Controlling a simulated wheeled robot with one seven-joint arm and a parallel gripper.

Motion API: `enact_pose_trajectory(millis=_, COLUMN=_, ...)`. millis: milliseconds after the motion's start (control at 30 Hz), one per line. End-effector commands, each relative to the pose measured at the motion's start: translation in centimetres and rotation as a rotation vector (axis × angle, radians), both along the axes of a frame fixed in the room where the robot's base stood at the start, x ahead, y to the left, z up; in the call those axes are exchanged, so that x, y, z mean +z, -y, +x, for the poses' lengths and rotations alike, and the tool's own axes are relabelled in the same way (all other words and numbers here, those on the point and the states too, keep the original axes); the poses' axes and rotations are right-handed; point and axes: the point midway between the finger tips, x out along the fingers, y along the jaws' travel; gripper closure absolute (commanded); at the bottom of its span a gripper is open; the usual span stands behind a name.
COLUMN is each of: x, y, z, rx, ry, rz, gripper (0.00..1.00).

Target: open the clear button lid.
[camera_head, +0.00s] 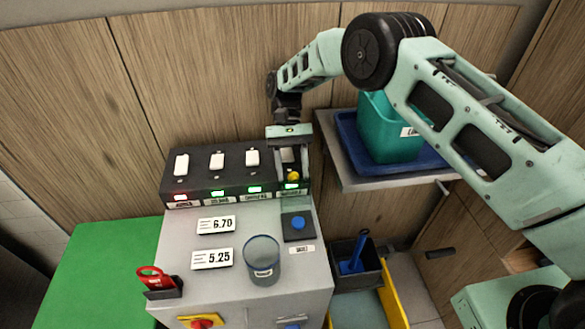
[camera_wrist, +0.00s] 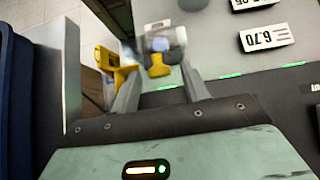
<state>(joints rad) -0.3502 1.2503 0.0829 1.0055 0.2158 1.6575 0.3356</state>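A blue round button (camera_head: 298,223) sits on a dark square plate at the right of the grey machine top. In the wrist view, a clear lid (camera_wrist: 165,40) shows faintly around the bluish button, with a yellow tab (camera_wrist: 158,66) at its edge. The yellow tab also shows in the head view (camera_head: 293,176), just below my gripper and above the rightmost green light. My gripper (camera_head: 291,168) points down at the console's right end. Its fingers (camera_wrist: 160,80) are apart, with the yellow tab in view between them. I cannot tell whether they touch it, nor the lid's exact angle.
The black console (camera_head: 220,178) carries white switches and lit labels. A clear cup (camera_head: 263,262) and price signs (camera_head: 216,224) stand on the machine top. A teal bin (camera_head: 385,130) sits in a blue tray at right. A dark box with a blue handle (camera_head: 352,262) is lower right.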

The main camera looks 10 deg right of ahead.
Motion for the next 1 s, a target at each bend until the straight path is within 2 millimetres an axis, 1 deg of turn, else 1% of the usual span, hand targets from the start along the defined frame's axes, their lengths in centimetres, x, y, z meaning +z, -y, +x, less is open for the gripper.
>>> enact_pose_trajectory(millis=267, x=0.1, y=0.0, z=0.0, rx=0.001, ry=-0.001, rz=-0.001, gripper=0.55)
enact_pose_trajectory(millis=367, x=0.7, y=0.0, z=0.0, rx=0.000, ry=0.001, rz=0.000, gripper=0.55)
enact_pose_trajectory(millis=467, x=2.0, y=0.0, z=0.0, rx=0.000, ry=0.001, rz=0.000, gripper=0.55)
enact_pose_trajectory(millis=700, x=6.5, y=0.0, z=0.0, rx=0.000, ry=0.002, rz=0.001, gripper=0.55)
enact_pose_trajectory(millis=800, x=8.1, y=0.0, z=0.0, rx=0.000, ry=0.001, rz=0.000, gripper=0.55)
enact_pose_trajectory(millis=900, x=9.2, y=0.0, z=0.0, rx=0.000, ry=0.001, rz=0.000, gripper=0.55)
enact_pose_trajectory(millis=1000, x=9.8, y=0.0, z=0.0, rx=0.000, ry=0.000, rz=0.000, gripper=0.55)
